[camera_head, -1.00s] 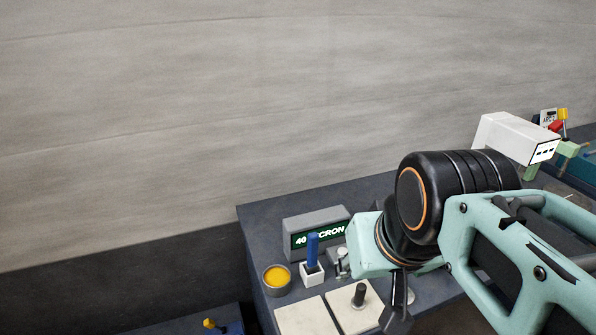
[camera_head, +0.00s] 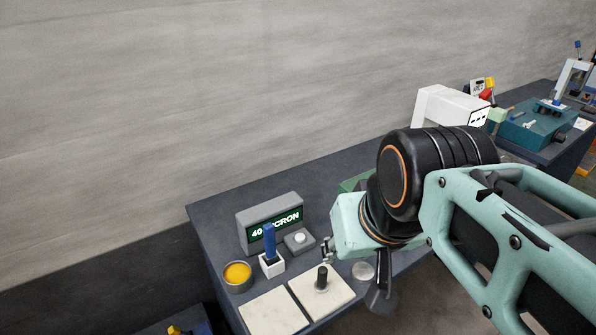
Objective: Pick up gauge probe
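A blue stick (camera_head: 269,238), probably the gauge probe, stands upright in a small white block (camera_head: 271,265) on the dark bench. Behind it is the grey gauge box (camera_head: 245,222) with a lit green display whose reading is partly covered by the stick. A short dark post on a round base (camera_head: 321,280) stands on the right one of two pale plates. My gripper (camera_head: 354,274) is to the right of the blue stick, apart from it. The wrist hides much of it, and its finger opening cannot be made out.
A tin with yellow contents (camera_head: 237,275) stands left of the white block. A small grey box with a pale button (camera_head: 300,240) lies right of the stick. A pale disc (camera_head: 363,271) is near my gripper. A white machine (camera_head: 450,105) stands farther right.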

